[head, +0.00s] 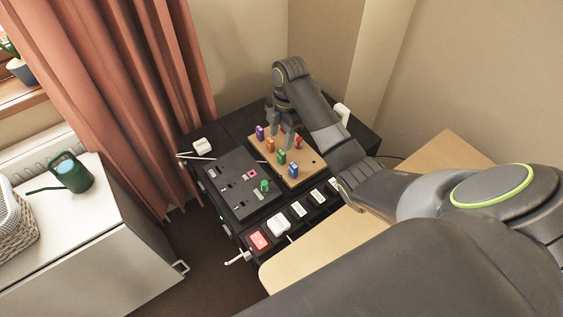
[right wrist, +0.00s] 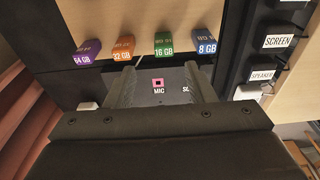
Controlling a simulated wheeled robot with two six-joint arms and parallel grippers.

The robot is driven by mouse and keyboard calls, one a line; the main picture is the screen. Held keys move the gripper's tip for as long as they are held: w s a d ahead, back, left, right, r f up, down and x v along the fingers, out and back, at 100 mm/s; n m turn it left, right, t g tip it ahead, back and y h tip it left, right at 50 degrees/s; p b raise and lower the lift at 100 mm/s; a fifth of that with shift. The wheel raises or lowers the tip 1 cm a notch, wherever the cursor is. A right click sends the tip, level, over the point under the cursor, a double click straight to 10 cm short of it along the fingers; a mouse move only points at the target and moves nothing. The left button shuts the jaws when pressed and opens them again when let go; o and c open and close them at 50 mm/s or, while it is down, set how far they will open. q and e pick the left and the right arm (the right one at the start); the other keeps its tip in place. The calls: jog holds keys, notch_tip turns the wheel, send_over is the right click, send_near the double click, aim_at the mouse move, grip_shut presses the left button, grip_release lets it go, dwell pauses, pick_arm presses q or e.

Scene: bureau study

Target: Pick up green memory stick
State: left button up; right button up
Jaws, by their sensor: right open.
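The green memory stick (head: 281,157), marked 16 GB, stands on a wooden board (head: 312,172) among other sticks. In the right wrist view the green stick (right wrist: 164,46) is just beyond the fingertips, between the orange and blue sticks. My left gripper is not in view.
Purple (head: 260,132), orange (head: 270,145), blue (head: 293,170) and red (head: 298,142) sticks stand on the same board. A black panel (head: 232,185) with sockets and a green piece (head: 265,185) lies beside it. Labelled modules (head: 299,209) line the front.

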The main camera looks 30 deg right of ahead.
aim_at(282, 151)
jog(key=f, duration=0.3)
jog(key=shift+a, duration=0.2)
jog(key=shift+s+f, duration=0.2)
jog(key=shift+f, duration=1.2)
jog(key=shift+s+f, duration=0.15)
jog(key=shift+f, duration=1.2)
jog(key=c, duration=1)
